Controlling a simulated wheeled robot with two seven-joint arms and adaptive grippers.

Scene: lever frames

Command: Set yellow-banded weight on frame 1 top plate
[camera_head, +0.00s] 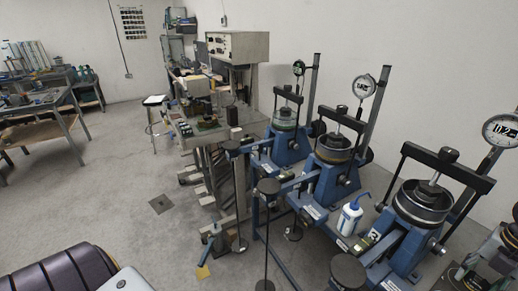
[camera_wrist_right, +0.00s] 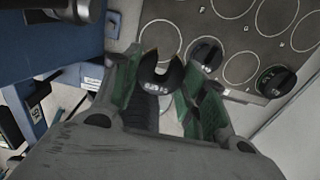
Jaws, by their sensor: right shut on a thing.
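In the right wrist view, my right gripper (camera_wrist_right: 163,82) is shut on a dark slotted weight (camera_wrist_right: 158,86) with pale marks on its face. A thin yellowish edge shows beside its slot. The weight is held above a grey board, apart from the weights on it. In the head view, several blue lever frames stand in a row; the far one (camera_head: 285,140) is probably frame 1, but its number is not readable. Round dark plates on rods stand before the frames: a far one (camera_head: 232,145), a middle one (camera_head: 268,187) and a near one (camera_head: 348,268). My left gripper is out of view.
The grey board (camera_wrist_right: 210,45) has outlined circles and two dark weights, one (camera_wrist_right: 205,53) near the middle and one (camera_wrist_right: 276,81) at right. A blue-capped bottle (camera_head: 349,218) stands between frames. A bench (camera_head: 205,135) is behind; open floor lies left.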

